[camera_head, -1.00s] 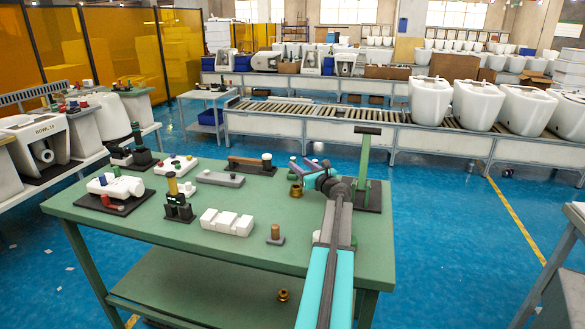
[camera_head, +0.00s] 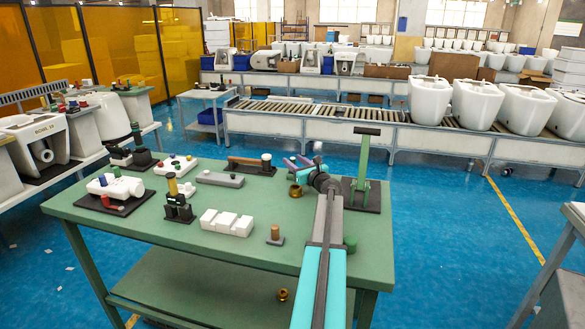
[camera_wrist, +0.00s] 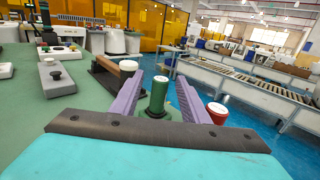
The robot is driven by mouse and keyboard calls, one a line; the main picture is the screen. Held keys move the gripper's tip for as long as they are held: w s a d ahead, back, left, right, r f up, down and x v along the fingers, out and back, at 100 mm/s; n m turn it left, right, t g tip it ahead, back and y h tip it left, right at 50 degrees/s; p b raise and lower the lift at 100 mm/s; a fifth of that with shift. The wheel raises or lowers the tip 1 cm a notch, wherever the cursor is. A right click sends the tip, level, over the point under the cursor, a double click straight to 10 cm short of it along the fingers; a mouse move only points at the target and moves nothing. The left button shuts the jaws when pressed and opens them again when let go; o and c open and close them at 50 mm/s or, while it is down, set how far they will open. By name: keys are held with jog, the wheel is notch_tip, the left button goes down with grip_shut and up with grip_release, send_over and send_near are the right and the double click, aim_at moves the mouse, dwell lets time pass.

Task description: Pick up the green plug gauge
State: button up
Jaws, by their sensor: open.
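The green plug gauge (camera_wrist: 157,97) is an upright green cylinder with a pale top, in the middle of the wrist view. My gripper (camera_wrist: 160,92) is open, with one purple finger on each side of the gauge. A gap shows between the gauge and each finger, so nothing is gripped. In the head view my gripper (camera_head: 298,162) is over the far right part of the green table (camera_head: 240,262). There the arm and fingers hide most of that spot, and I cannot make out the gauge clearly.
A red, white-topped piece (camera_wrist: 217,112) stands just right of the right finger. A wooden-handled piece (camera_wrist: 118,68) lies beyond the left finger. A tall green stand (camera_head: 364,165) is close right of the wrist. A brass piece (camera_head: 295,190) sits just left of it.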

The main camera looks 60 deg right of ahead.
jog(key=shift+x, duration=0.85)
jog(key=shift+c, duration=0.5)
jog(key=c, duration=1)
